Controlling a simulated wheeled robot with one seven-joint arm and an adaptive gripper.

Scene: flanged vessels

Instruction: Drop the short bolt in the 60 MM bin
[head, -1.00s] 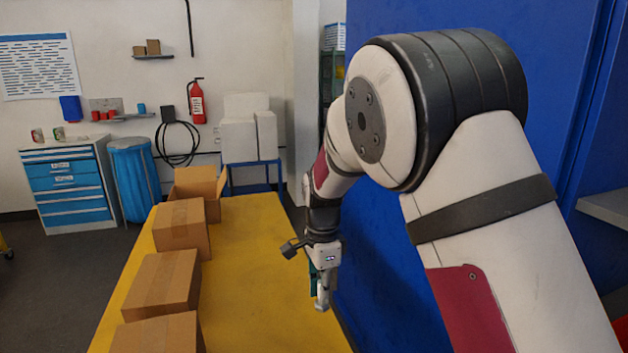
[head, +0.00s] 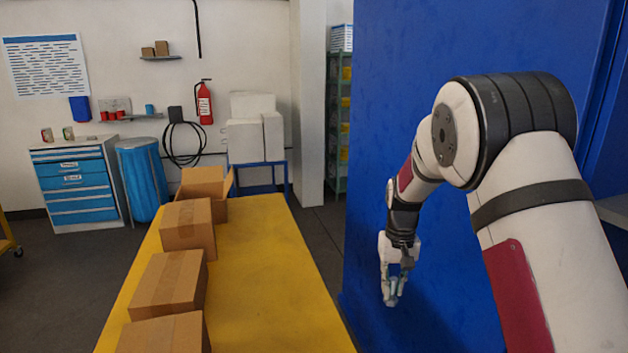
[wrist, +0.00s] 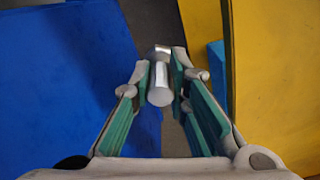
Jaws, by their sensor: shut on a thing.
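In the wrist view a short silver bolt (wrist: 160,85) sits between the green-padded fingers of my gripper (wrist: 162,80). The fingers are shut on it, and its round end faces the camera. In the head view my gripper (head: 391,297) hangs pointing down in front of the blue panel, to the right of the yellow table. The bolt is too small to make out clearly there. I see no bin that I can read as 60 MM.
A yellow table (head: 265,290) with several cardboard boxes (head: 168,283) along its left side lies left of my arm. A large blue panel (head: 440,40) stands behind my arm. A shelf rack (head: 340,120) with yellow bins stands at the back. Dark floor shows beyond the table.

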